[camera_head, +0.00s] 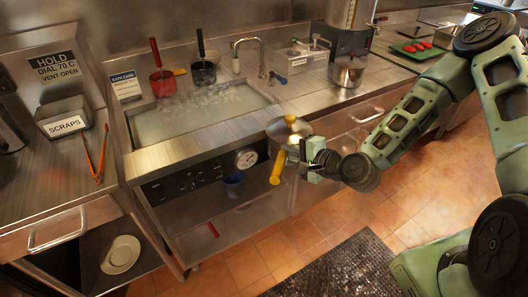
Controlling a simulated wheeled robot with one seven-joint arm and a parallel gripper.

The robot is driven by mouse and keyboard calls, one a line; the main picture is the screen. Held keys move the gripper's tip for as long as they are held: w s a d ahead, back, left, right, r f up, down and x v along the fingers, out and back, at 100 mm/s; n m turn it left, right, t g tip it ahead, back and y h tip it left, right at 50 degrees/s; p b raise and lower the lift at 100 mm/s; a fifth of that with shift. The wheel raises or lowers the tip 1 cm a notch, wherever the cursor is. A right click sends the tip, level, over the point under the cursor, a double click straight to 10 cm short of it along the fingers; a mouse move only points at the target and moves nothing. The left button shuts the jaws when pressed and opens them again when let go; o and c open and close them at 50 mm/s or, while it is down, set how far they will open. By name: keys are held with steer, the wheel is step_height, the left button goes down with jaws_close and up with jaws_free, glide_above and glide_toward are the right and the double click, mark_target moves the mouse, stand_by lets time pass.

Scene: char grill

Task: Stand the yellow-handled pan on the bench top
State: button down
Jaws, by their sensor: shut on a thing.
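The yellow-handled pan (284,130) is a small round metal pan with a lid-like top and a small knob. Its yellow handle (278,168) points down toward the front. My gripper (305,153) is shut on the pan at its right side. The pan is in front of the bench's front edge, by the water bath's right end; I cannot tell if it touches the edge. The bench top (312,98) behind it is steel. The exact grip point is partly hidden by the fingers.
A water bath (155,125) with red-handled and black-handled pots is to the left. A steel pot (347,71), a boxy metal device (301,54) and a tap (261,57) stand behind. Bare bench lies between bath and pot. A dial (246,158) is on the front panel.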

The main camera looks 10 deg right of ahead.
steer(key=w+d+f+m+t+h, duration=0.1)
steer(key=d+f+m+h, duration=0.3)
steer(key=d, duration=0.7)
steer(key=w+m+h, duration=0.1)
steer(key=h, duration=0.1)
steer(key=shift+w+d+m+t+h, duration=0.25)
steer(key=shift+m+t+h, duration=0.15)
